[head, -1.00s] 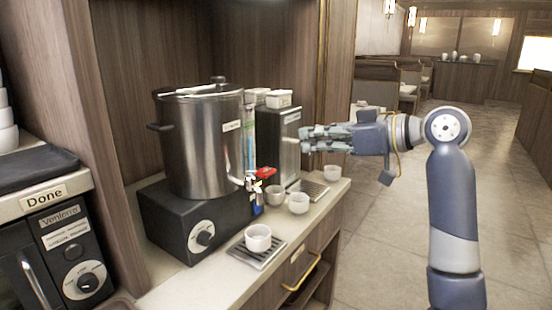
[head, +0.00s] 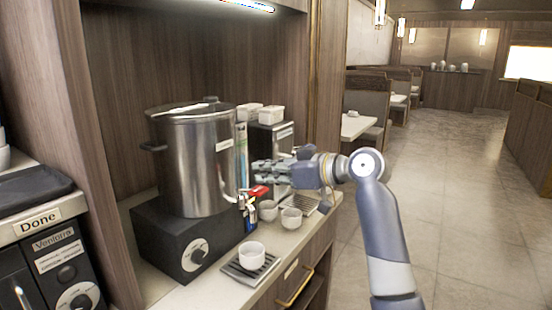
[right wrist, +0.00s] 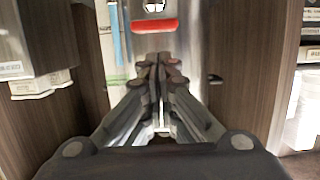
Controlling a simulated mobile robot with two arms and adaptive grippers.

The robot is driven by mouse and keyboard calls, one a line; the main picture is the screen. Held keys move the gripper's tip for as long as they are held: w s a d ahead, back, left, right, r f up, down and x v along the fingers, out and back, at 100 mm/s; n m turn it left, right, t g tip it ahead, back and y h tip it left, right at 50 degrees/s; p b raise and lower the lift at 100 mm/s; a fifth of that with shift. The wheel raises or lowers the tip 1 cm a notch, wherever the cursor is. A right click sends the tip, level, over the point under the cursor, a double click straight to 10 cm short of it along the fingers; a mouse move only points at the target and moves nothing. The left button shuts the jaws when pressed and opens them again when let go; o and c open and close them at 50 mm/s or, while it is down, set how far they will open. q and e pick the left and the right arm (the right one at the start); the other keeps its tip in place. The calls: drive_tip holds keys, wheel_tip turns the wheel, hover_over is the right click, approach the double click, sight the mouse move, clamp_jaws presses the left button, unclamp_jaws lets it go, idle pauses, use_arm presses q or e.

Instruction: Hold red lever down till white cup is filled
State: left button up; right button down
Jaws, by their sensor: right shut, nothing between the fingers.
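The red lever (head: 259,191) sits on the tap at the front of the steel urn (head: 195,165). In the right wrist view the red lever (right wrist: 154,25) lies just beyond my fingertips, apart from them. A white cup (head: 251,255) stands upright on the drip tray (head: 237,267), in front of the urn's base; its contents cannot be made out. My right gripper (head: 262,172) is shut and empty, a little above and right of the lever in the head view. Its closed fingers (right wrist: 160,72) show in the right wrist view. My left gripper is not in view.
Two more white cups (head: 268,210) (head: 291,218) stand right of the tap. Behind my gripper is a dark dispenser (head: 272,140) with white boxes on top. A cabinet side wall (head: 325,90) rises on the right. The counter's front right edge is close.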

sight(257, 189)
drive_tip(key=shift+d+f, duration=0.1)
drive_tip(key=shift+f, duration=0.7)
drive_tip(key=shift+s+d+f+b, duration=0.2)
drive_tip(key=shift+d+f+b, duration=0.1)
drive_tip(key=shift+f, duration=0.35)
drive_tip(key=shift+s+d+f+b, duration=0.15)
drive_tip(key=shift+s+d+f, duration=0.1)
drive_tip(key=shift+f, duration=0.4)
drive_tip(key=shift+r, duration=0.1)
idle(2.0)
